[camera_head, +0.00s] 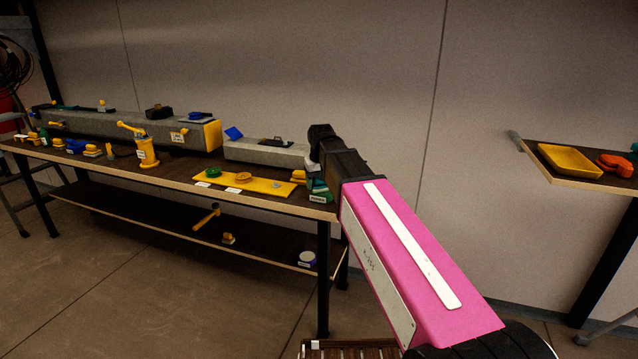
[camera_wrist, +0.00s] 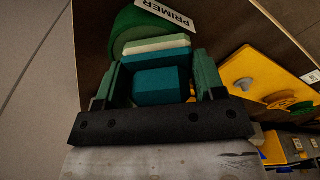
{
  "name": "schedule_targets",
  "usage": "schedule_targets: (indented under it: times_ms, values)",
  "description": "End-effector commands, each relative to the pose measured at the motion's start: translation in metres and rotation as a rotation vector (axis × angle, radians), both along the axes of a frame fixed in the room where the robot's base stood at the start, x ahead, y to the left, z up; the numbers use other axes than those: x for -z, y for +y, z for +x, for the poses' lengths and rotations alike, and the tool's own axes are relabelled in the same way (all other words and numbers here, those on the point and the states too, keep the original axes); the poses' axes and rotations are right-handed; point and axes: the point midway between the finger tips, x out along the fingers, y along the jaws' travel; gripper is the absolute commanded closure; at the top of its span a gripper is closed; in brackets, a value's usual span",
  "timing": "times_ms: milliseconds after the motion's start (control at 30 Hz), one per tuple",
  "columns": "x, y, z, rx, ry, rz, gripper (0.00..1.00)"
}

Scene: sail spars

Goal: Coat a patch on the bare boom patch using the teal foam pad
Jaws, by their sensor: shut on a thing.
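My gripper (camera_wrist: 158,80) is shut on the teal foam pad (camera_wrist: 155,86), whose block sits between the two green fingers. A pale layer (camera_wrist: 157,45) lies along the pad's far side. Just beyond it is a round green pot (camera_wrist: 135,22) with a PRIMER label; I cannot tell whether pad and pot touch. In the head view, my gripper (camera_head: 317,178) is at the table's right end, beside the PRIMER label (camera_head: 317,199), and hides most of the pad and pot. A short grey spar (camera_head: 265,153) lies just left of it. I cannot make out the bare patch.
A longer grey spar (camera_head: 90,127) with a yellow end lies left on the table (camera_head: 170,178). A yellow tray (camera_head: 262,187) with round pieces lies near the front edge, left of my gripper. A yellow pump-like can (camera_head: 147,151) stands farther left. A side table at right holds a yellow bin (camera_head: 570,160).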

Motion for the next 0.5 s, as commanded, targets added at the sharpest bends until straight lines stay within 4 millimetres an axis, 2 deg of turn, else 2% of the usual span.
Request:
schedule_targets:
  times_ms: [500]
  values:
    - [-0.0013, -0.0003, -0.0008, 0.0, 0.004, -0.001, 0.56]
